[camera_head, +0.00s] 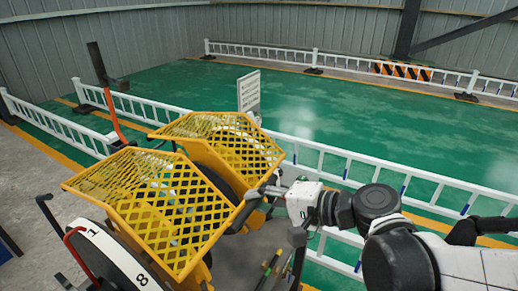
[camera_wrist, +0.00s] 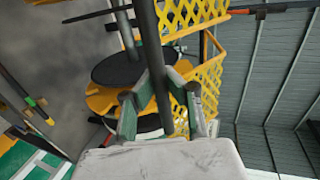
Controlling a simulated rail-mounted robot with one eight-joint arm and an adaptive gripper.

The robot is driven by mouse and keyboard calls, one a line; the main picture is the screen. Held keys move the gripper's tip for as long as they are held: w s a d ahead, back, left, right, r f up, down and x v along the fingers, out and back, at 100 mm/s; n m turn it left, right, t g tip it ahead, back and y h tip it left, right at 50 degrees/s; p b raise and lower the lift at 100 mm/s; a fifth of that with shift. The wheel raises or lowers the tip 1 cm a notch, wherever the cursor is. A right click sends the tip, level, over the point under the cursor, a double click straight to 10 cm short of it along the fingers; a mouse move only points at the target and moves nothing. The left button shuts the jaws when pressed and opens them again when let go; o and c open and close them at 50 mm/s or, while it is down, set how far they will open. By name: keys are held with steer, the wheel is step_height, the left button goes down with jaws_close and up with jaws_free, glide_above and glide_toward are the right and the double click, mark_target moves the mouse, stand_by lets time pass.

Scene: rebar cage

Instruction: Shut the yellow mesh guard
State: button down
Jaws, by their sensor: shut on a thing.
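The yellow mesh guard shows in the head view as two angled mesh panels, a nearer one (camera_head: 150,205) and a farther one (camera_head: 225,143), over a machine with a dark wheel. Which panel is hinged I cannot tell. My gripper (camera_head: 262,192) is at the right side of the panels. In the wrist view my gripper (camera_wrist: 160,98) has its two fingers on either side of a dark round bar (camera_wrist: 150,40) and is shut on it. Yellow mesh (camera_wrist: 195,12) shows just beyond the bar. The bar's joint to the guard is not clear.
A white numbered dial (camera_head: 110,255) and a red lever (camera_head: 78,250) are at the machine's near left. A white railing (camera_head: 350,165) runs behind the machine and my arm. A white sign (camera_head: 249,92) stands behind the guard. Green floor (camera_head: 320,110) beyond is clear.

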steer(key=shift+r+p, duration=0.8)
steer(key=shift+r, duration=0.75)
steer(key=c, duration=1.7)
jaws_free()
steer(key=shift+d, duration=0.15)
steer(key=shift+v, duration=5.95)
